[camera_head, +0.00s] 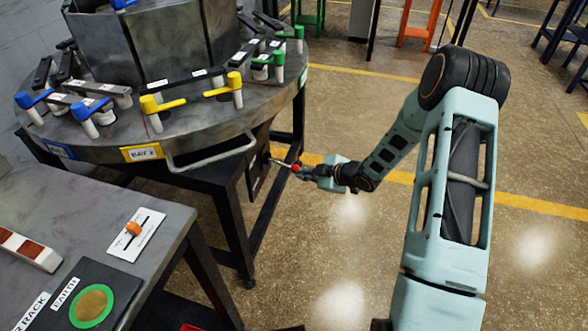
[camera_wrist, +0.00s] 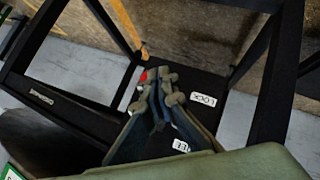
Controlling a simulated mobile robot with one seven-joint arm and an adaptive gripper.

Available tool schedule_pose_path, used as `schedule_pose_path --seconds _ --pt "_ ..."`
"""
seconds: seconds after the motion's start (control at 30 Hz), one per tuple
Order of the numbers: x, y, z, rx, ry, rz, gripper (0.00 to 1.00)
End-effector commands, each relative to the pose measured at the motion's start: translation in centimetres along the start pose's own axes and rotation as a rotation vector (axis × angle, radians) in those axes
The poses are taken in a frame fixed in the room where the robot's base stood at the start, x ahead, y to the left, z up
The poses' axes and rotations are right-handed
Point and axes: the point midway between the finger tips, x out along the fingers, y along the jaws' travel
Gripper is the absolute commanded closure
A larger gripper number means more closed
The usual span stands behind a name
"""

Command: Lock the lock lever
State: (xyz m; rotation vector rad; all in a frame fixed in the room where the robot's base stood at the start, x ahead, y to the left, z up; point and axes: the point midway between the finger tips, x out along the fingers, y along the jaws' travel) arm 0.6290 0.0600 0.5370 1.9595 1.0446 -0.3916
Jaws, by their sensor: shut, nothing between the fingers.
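The lock lever (camera_head: 281,163) is a thin metal rod with a red knob. It sticks out from a dark panel under the round table in the head view. In the wrist view its red end (camera_wrist: 143,76) shows just left of my fingertips. My gripper (camera_head: 303,170) is at the knob end of the lever. In the wrist view my gripper (camera_wrist: 161,84) is shut and empty, and its fingers hide part of the panel. I cannot tell whether it touches the lever. A LOCK label (camera_wrist: 203,96) lies right of the fingers, and another label (camera_wrist: 181,147) is partly hidden.
The round metal table (camera_head: 200,135) carries several blue, yellow and green handles, and a bar handle (camera_head: 212,160) on its rim. A black leg frame (camera_head: 240,230) stands below. A grey workbench (camera_head: 90,215) is at the left. The floor to the right is open.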

Motion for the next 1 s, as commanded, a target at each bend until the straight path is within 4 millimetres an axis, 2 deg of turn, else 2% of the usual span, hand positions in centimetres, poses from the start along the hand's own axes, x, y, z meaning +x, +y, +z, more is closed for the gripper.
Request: schedule_pose_path --seconds 0.1,1.0 --pt "0.5 -0.3 0.8 -0.004 0.003 -0.001 1.0" --pt "-0.6 0.7 -0.4 -0.005 0.001 -0.001 1.0"
